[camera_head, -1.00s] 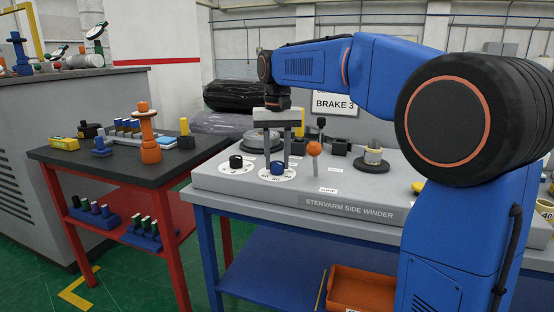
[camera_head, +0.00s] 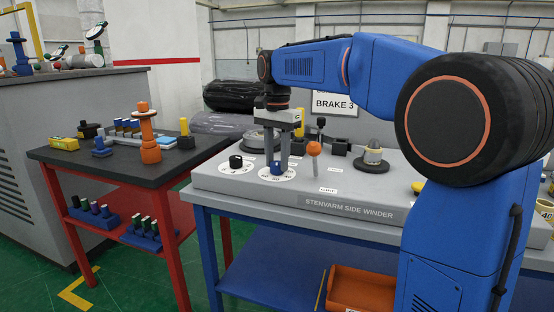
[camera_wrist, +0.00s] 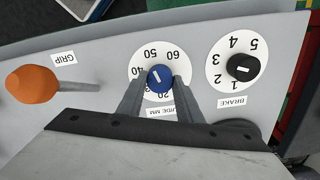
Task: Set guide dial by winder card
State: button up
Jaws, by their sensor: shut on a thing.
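The guide dial is a blue knob (camera_head: 277,169) on a white numbered disc, on the grey sloped panel. In the wrist view the knob (camera_wrist: 160,77) has a white line slanting from upper left to lower right; 40 and 50 show at left and above, and lower numbers are partly covered. My gripper (camera_head: 276,166) points down with its fingers shut on either side of the knob. The fingers also show in the wrist view (camera_wrist: 159,88). The winder card (camera_head: 335,104) stands behind the panel; "BRAKE 3" is readable, its upper line hidden by my arm.
The black brake dial (camera_head: 236,162), numbered 1 to 5, sits close beside the guide dial. An orange-balled grip lever (camera_head: 314,149) stands on the other side. A metal spool post (camera_head: 373,151) is farther right. A red-framed table (camera_head: 60,153) with tools stands left.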

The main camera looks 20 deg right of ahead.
aim_at(277, 162)
dwell(0.3)
jog(key=o, duration=1)
jog(key=shift+o, duration=0.2)
jog(key=shift+r, duration=0.1)
notch_tip(277, 162, up, 17)
jog(key=shift+r, duration=0.1)
